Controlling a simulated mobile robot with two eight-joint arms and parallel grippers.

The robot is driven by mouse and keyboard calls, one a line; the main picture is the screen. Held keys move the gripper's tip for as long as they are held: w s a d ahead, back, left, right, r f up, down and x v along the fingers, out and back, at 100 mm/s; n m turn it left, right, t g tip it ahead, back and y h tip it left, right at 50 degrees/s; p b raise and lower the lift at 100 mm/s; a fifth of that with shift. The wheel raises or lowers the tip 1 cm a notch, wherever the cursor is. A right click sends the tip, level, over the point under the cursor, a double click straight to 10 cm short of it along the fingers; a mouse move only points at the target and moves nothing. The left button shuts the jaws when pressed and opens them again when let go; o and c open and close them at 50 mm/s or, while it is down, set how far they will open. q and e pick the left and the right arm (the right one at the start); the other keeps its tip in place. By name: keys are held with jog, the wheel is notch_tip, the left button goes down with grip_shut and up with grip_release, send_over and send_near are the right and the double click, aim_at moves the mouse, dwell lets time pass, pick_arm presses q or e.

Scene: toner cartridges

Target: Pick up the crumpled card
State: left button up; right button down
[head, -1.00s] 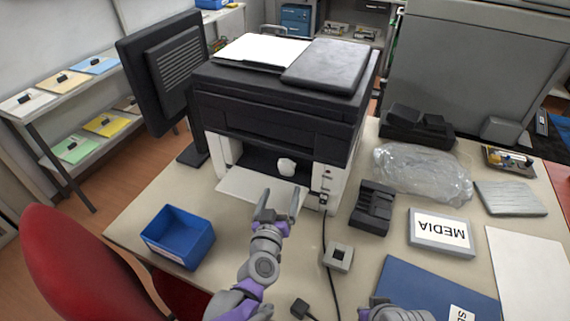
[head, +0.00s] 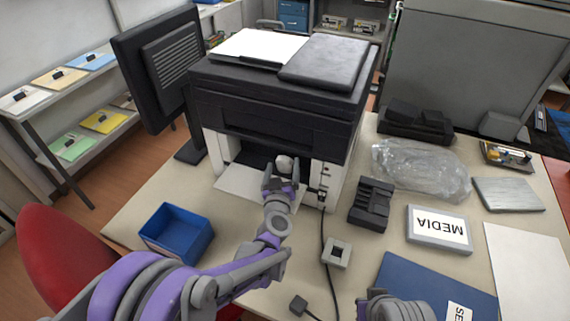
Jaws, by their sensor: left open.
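The crumpled card (head: 285,162) is a small whitish, balled-up piece in the dark front opening of the printer (head: 275,105). My left gripper (head: 281,176) is open at that opening, above the printer's lowered white front flap (head: 235,183). Its fingers are just in front of and below the card and overlap its lower edge in this view. I cannot tell whether they touch it. Part of my right arm shows at the bottom edge, but its jaws do not show.
A blue bin (head: 176,232) stands left of my left arm. A black holder (head: 371,204), a MEDIA box (head: 439,229) and a clear plastic bag (head: 420,170) lie to the right. A small grey block (head: 336,252) and a cable lie in front. The printer's body hangs over the opening.

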pick_arm(q)
jog(key=shift+w, duration=0.45)
jog(key=shift+c, duration=0.4)
jog(key=c, duration=1.4)
